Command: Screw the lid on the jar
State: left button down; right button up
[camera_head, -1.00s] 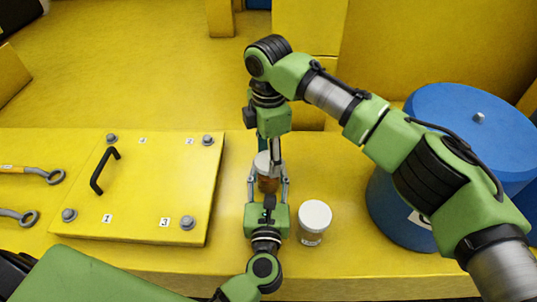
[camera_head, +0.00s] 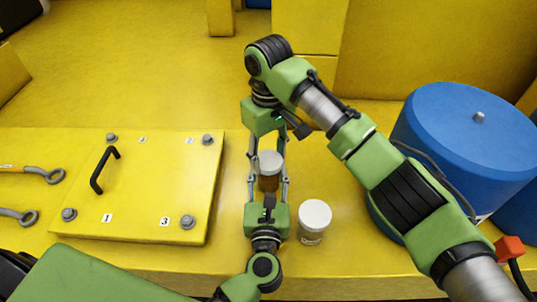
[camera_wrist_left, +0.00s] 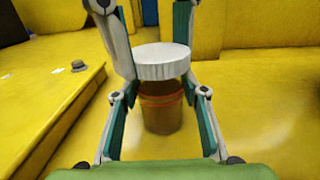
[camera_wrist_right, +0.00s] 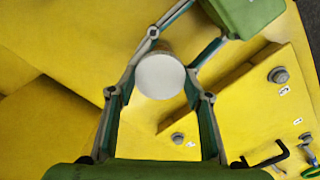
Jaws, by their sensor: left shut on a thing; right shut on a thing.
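The jar (camera_head: 268,184) has a brown body and stands upright near the table's front. The white lid (camera_head: 270,160) sits level on top of it; any gap between them cannot be told. My left gripper (camera_head: 269,190) comes in from the front and is shut on the jar body, which also shows in the left wrist view (camera_wrist_left: 160,112). My right gripper (camera_head: 268,152) comes from behind and is shut on the lid, its fingers at the left and right sides. The lid shows as a white disc in the right wrist view (camera_wrist_right: 160,76). The thread is hidden.
A second jar with a white top (camera_head: 314,214) stands just right of my left gripper. A yellow panel with a black handle (camera_head: 104,170) and bolts lies to the left, with wrenches (camera_head: 34,174) beyond it. A blue drum (camera_head: 470,130) stands at the right.

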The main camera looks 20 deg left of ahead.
jog(key=o, duration=1.3)
jog(key=shift+r, duration=0.1)
notch_tip(320, 180, up, 12)
pick_arm(q)
jog(key=c, duration=1.2)
grip_release()
jog(key=shift+o, duration=0.2)
jog(key=v, duration=1.2)
